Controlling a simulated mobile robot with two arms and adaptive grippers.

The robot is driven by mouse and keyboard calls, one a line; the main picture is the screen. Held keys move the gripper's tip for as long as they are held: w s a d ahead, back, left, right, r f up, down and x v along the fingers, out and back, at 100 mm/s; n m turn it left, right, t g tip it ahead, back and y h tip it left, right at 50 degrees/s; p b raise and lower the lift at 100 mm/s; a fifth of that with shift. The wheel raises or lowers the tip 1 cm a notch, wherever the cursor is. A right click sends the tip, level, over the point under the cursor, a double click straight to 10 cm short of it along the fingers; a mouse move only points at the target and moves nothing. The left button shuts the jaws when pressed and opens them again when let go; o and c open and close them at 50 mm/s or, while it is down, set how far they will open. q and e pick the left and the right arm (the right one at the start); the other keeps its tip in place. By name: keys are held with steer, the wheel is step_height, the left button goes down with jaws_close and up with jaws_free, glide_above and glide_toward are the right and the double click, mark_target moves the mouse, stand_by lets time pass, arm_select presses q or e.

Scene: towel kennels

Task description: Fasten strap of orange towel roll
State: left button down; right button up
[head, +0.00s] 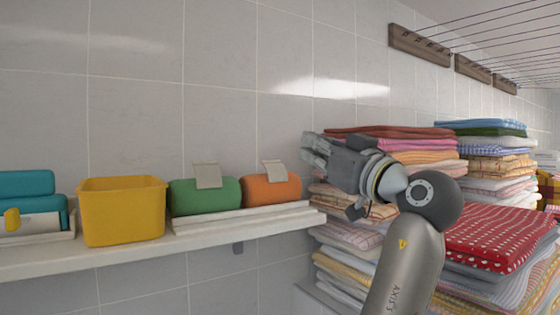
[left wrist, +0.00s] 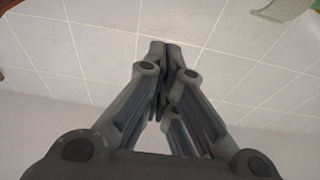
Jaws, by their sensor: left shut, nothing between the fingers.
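The orange towel roll (head: 269,191) lies on the shelf in the head view. Its beige strap (head: 274,172) stands up above the roll with its end free. My left gripper (head: 309,151) is up and to the right of the roll, apart from it, with its fingers pointing left. The left wrist view shows the left fingers (left wrist: 165,55) closed together and empty. A beige flap (left wrist: 284,9), perhaps a strap end, is at the top right of that view. My right gripper is not in view.
A green towel roll (head: 204,197) with a raised beige strap (head: 207,175) lies left of the orange one. A yellow bin (head: 122,213) and teal towels (head: 27,184) stand further left on the white shelf (head: 90,262). Folded towel stacks (head: 500,238) fill the right.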

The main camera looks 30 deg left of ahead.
arm_select(q)
steer(key=w+a+p, duration=0.1)
steer(key=w+a, duration=0.1)
steer(key=a, duration=0.1)
steer(key=w+a+p, duration=0.1)
steer(key=a, duration=0.2)
steer(key=w+a+f+p, duration=0.1)
steer(key=w+a+p, duration=0.1)
steer(key=a, duration=0.1)
steer(key=shift+w+a, duration=0.35)
